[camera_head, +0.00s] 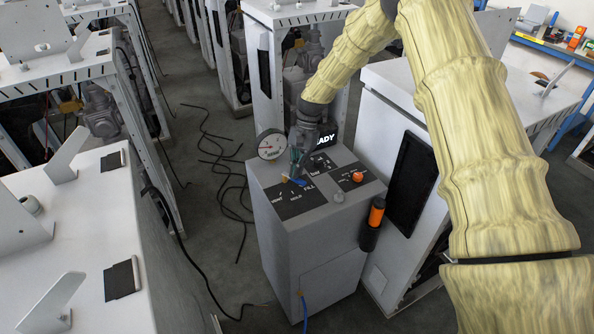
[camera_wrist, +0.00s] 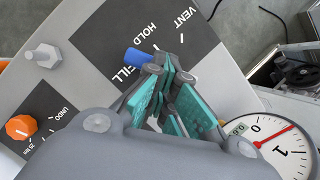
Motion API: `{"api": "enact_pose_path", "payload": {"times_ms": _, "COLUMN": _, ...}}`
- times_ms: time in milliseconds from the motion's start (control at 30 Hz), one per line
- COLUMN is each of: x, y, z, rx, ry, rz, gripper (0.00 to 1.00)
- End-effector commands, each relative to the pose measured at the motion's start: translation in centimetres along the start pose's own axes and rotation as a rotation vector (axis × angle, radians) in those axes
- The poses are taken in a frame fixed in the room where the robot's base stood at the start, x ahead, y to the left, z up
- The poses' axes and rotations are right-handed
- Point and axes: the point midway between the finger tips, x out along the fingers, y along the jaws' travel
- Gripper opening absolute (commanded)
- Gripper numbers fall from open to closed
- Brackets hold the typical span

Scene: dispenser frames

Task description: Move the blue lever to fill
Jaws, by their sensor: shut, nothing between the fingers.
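The blue lever (camera_wrist: 140,57) lies on a dark panel marked VENT, HOLD and FILL in the wrist view. Its blue end points between HOLD and FILL, close beside the FILL label. In the head view only a small blue part of the lever (camera_head: 299,182) shows below my gripper (camera_head: 296,175). My gripper (camera_wrist: 167,72) has teal finger pads, is shut and holds nothing. Its fingertips are right beside the lever and hide its inner end; I cannot tell whether they touch it.
A round gauge (camera_head: 271,145) stands at the dispenser's (camera_head: 310,235) back left edge. An orange knob (camera_head: 358,177) and a pale bolt-like fitting (camera_head: 338,197) are on its top. An orange-and-black handle (camera_head: 373,222) hangs at its right side. Grey cabinets stand close by; cables lie on the floor.

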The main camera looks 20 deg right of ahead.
Motion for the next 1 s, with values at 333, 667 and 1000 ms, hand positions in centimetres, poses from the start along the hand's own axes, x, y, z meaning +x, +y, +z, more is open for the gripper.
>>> {"api": "enact_pose_path", "payload": {"times_ms": 333, "x": 1.01, "y": 0.14, "z": 0.11, "rx": -0.001, "ry": -0.007, "rz": 0.007, "gripper": 0.0}}
{"api": "enact_pose_path", "payload": {"times_ms": 667, "x": 1.03, "y": 0.15, "z": 0.12, "rx": -0.001, "ry": -0.007, "rz": 0.007, "gripper": 0.0}}
{"api": "enact_pose_path", "payload": {"times_ms": 1000, "x": 1.02, "y": 0.26, "z": 0.06, "rx": 0.001, "ry": -0.007, "rz": 0.008, "gripper": 0.36}}
